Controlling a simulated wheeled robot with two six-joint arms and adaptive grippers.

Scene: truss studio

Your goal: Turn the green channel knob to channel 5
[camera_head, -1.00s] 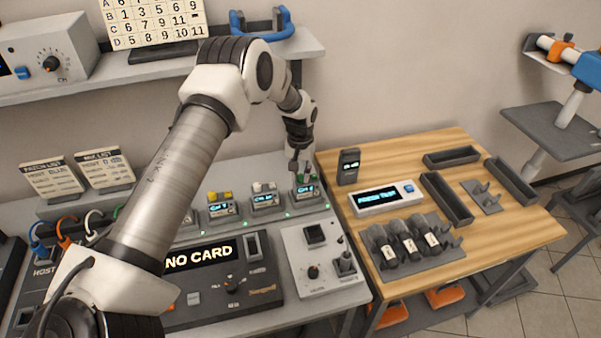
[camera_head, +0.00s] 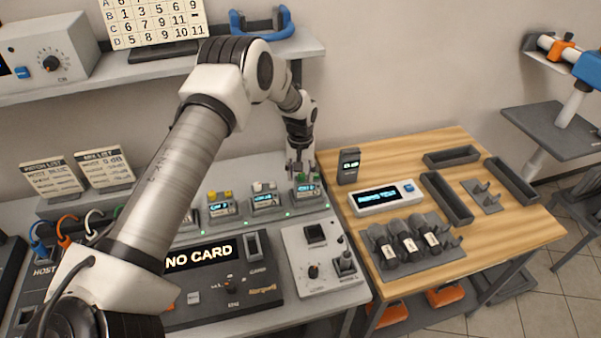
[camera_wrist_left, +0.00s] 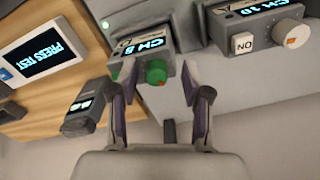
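The green channel knob (camera_wrist_left: 156,72) sits on a small grey unit (camera_wrist_left: 135,48) with a lit display, at the right end of the row of similar units. The display (camera_wrist_left: 143,46) shows upside down in the left wrist view and reads CH with a digit that looks like 5, though it is small. My left gripper (camera_wrist_left: 158,82) is open, with one finger on each side of the knob and gaps between. In the head view my left gripper (camera_head: 299,172) is just above the green-knob unit (camera_head: 307,191). My right gripper is not in view.
A neighbouring unit (camera_wrist_left: 262,22) with a white knob reads CH 10. A small dark device (camera_head: 348,166) stands close to the right of my gripper, on the wooden table (camera_head: 330,178). A console (camera_head: 215,282) reading NO CARD lies in front.

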